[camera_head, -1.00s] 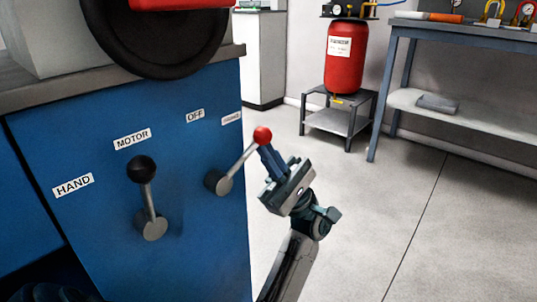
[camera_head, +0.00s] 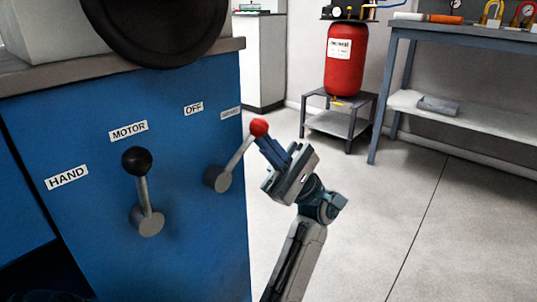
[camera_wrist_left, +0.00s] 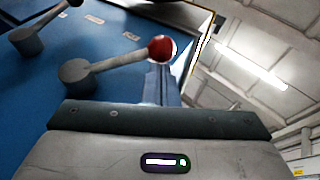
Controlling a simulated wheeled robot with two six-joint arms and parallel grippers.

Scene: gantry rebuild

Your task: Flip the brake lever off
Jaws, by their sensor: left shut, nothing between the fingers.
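The brake lever has a red ball knob (camera_head: 259,127) on a grey arm and round hub (camera_head: 217,179), on the blue cabinet front. It leans up and right, toward the label at the panel's right edge. The OFF label (camera_head: 194,109) sits up and left of the knob. My left gripper (camera_head: 264,142) is shut with nothing between its fingers, its blue tips against or just beside the knob's lower right. In the left wrist view the knob (camera_wrist_left: 161,48) is at the fingertips (camera_wrist_left: 160,80); whether they touch is hard to tell. My right gripper is out of view.
A second lever with a black knob (camera_head: 137,160) stands left, under the MOTOR label (camera_head: 128,131); HAND (camera_head: 67,177) is farther left. A black wheel (camera_head: 160,30) overhangs the cabinet top. The floor to the right is clear up to the workbench (camera_head: 440,110) and red tank (camera_head: 345,60).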

